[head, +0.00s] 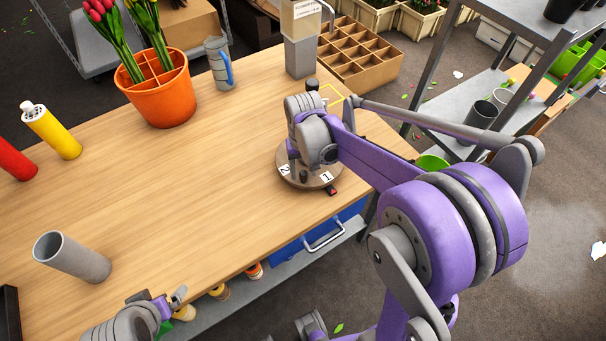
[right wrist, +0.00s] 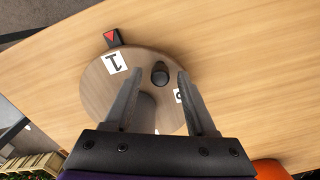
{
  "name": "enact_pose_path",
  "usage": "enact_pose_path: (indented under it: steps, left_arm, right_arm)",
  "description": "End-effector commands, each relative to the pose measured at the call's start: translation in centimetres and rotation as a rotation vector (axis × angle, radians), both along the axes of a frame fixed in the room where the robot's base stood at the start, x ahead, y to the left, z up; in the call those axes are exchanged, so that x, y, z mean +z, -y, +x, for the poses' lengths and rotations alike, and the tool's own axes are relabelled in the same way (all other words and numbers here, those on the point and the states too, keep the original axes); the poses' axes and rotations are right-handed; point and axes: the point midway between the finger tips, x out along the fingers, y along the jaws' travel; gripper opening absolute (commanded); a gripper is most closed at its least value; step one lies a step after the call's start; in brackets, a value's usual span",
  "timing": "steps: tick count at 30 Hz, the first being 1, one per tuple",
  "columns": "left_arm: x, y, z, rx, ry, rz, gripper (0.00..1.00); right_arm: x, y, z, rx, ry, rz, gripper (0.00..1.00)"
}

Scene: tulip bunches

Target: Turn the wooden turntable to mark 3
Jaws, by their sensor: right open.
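The wooden turntable (head: 322,175) is a round disc on the table near its right edge, partly hidden under my right arm. White labels 2 and 1 show on its front. In the right wrist view, the turntable (right wrist: 98,88) carries a dark round knob (right wrist: 160,78), label 1 (right wrist: 115,62) and a label half hidden by a finger. A red triangle pointer (right wrist: 111,37) sits at the rim beside label 1. My right gripper (right wrist: 158,75) is open over the disc, with the knob between its fingertips in the picture. My left gripper (head: 165,302) is low at the table's front edge.
A grey post (head: 300,55) stands behind the turntable. The table's middle is clear.

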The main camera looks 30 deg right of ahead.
Motion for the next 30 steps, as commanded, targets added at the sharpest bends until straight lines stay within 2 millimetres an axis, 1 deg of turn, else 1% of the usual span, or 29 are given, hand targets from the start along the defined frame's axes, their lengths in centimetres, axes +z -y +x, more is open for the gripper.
enact_pose_path:
  steps: [1,6,15,16,25,30]
  left_arm:
    - [-0.1,0.0,0.0,0.0,-0.001,0.0,1.0]
    - [-0.2,0.0,-0.1,0.0,-0.001,0.0,1.0]
    - [-0.2,0.0,-0.1,0.0,-0.001,0.0,1.0]
    - [-0.2,0.0,-0.1,0.0,-0.001,0.0,1.0]
    - [-0.2,0.0,-0.1,0.0,-0.001,0.0,1.0]
    - [-0.2,0.0,-0.1,0.0,-0.001,0.0,1.0]
  right_arm:
    - [-0.8,0.0,0.0,0.0,0.0,0.0,0.56]
    - [-2.1,0.0,0.0,0.0,0.0,0.0,0.56]
    - [-2.4,0.0,0.0,0.0,0.0,0.0,0.56]
    - [-2.4,0.0,0.0,0.0,0.0,0.0,0.55]
    - [-2.3,0.0,0.0,0.0,0.0,0.0,0.01]
    - [-2.3,0.0,0.0,0.0,0.0,0.0,0.0]
